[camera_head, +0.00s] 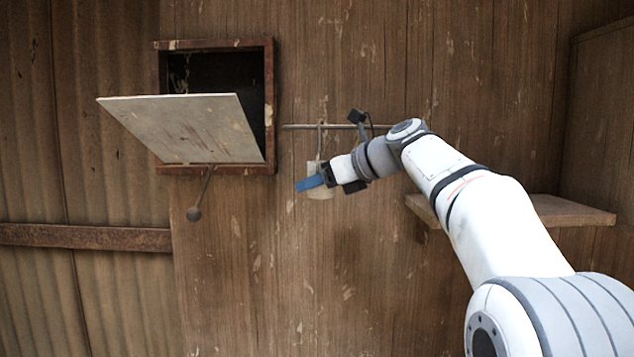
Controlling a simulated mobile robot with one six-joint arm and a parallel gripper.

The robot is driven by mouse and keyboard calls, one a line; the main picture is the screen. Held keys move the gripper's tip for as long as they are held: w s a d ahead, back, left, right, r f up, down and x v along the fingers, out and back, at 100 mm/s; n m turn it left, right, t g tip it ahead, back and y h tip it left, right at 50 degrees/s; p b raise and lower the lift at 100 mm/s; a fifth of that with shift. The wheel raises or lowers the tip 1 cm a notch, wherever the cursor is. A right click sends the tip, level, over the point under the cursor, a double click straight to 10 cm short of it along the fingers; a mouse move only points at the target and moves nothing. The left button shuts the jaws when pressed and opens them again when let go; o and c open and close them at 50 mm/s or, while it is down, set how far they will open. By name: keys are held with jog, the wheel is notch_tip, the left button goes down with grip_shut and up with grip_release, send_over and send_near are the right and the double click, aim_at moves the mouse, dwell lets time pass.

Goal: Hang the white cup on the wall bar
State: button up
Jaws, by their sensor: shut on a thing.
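The wall bar (299,127) is a thin dark rod running level across the wooden wall, right of the open box. The white cup (320,193) is below the bar, partly hidden behind my gripper. A thin loop or strap rises from the cup to the bar and seems to meet it; I cannot tell whether it is hooked over. My gripper (309,184), with blue fingers, is shut on the cup, reaching in from the right. The exact contact between fingers and cup is small and partly hidden.
A rusty-framed wall box (270,110) stands open at upper left, its pale flap (185,128) jutting out. A rod with a round knob (194,213) hangs below it. A wooden shelf (560,210) is at right, behind my arm. The wall below the cup is clear.

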jog(key=o, duration=1.1)
jog(key=b+v, duration=0.1)
jog(key=v, duration=0.6)
jog(key=s+d+f+n+g+h+b, duration=0.1)
jog(key=s+d+f+n+h+b, duration=0.1)
jog(key=s+f+n, duration=0.6)
jog(key=s+d+f+n+g+h+b, duration=0.1)
jog(key=s+d+f+n+h, duration=0.4)
jog(key=f, duration=1.7)
jog(key=s+d+f+n+g+h+b, duration=0.1)
jog(key=s+d+f+n+h, duration=0.3)
jog(key=s+f+n, duration=0.7)
jog(key=s+f+b, duration=0.1)
jog(key=s+f, duration=0.3)
jog(key=s, duration=0.2)
jog(key=shift+s+d+n+g+b, duration=0.3)
jog(key=shift+s+g+b, duration=0.1)
